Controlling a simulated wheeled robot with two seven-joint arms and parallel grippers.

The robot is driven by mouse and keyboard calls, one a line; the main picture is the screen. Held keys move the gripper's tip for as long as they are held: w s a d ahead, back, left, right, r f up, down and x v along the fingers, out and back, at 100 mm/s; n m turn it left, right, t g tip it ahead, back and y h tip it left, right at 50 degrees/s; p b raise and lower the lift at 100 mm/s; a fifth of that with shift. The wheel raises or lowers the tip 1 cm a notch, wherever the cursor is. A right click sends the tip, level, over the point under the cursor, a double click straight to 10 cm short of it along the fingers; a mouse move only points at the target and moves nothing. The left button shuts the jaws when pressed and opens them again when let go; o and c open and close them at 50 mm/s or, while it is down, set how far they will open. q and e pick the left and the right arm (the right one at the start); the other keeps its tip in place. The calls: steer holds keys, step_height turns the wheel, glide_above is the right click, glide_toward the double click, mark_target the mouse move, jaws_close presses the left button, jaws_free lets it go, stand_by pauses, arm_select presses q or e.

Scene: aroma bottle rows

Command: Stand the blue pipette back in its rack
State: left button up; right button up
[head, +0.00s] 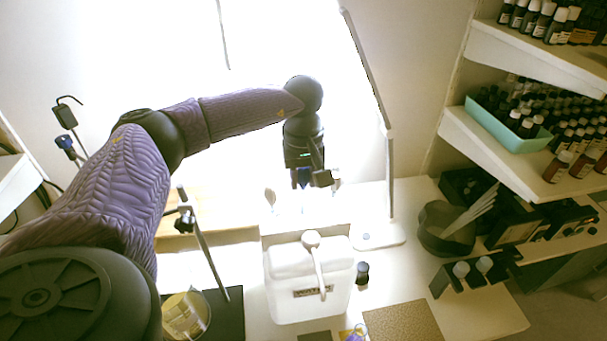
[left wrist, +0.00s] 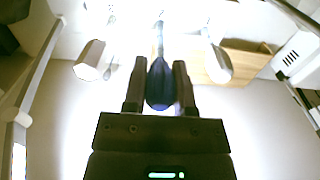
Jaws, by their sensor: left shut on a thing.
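My left gripper (head: 303,182) hangs fingers down in front of the bright window, above the back of the white table. In the left wrist view my left gripper (left wrist: 159,88) is shut on the blue pipette (left wrist: 159,86). Its dark blue bulb sits between the two fingers, and a thin pale tip points away from the gripper. In the head view the pipette is mostly hidden by the gripper. I cannot clearly make out the pipette's rack in the glare below the gripper. My right gripper is not in view.
A white canister (head: 310,290) with a scoop stands in front of the gripper. A lamp post (head: 389,190) rises to its right. A dark bowl (head: 445,228) and bottle shelves (head: 510,150) are at right. A small dark-capped bottle (head: 362,272) stands beside the canister.

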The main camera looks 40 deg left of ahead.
arm_select(q)
steer(key=shift+f, duration=0.3)
steer(key=shift+f, duration=0.1)
steer(key=shift+f+b, duration=0.9)
steer(key=shift+f, duration=0.1)
steer(key=o, duration=0.7)
steer(key=shift+o, duration=0.2)
steer(key=shift+r+p, duration=2.15)
steer(key=shift+r, duration=0.4)
step_height(320, 180, up, 5)
steer(key=p, duration=0.4)
steer(key=shift+r, duration=0.1)
